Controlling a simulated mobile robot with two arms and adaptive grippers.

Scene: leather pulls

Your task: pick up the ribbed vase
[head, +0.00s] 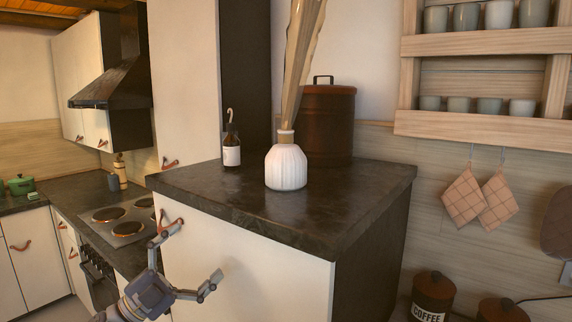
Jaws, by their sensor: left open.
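The white ribbed vase (286,168) stands upright on the dark countertop (240,207), near its middle. Tall dry stems (298,60) rise from its neck. My left gripper (196,254) is in the lower left, in front of the cabinet's white door and lower than the countertop. Its fingers are spread wide with nothing between them. It is apart from the vase, which is up and to the right of it. My right gripper is not in the head view.
A brown lidded canister (328,125) stands just behind the vase, to the right. A dark pump bottle (231,148) stands to its left. The countertop's front edge lies between my gripper and the vase. The counter's right part is clear.

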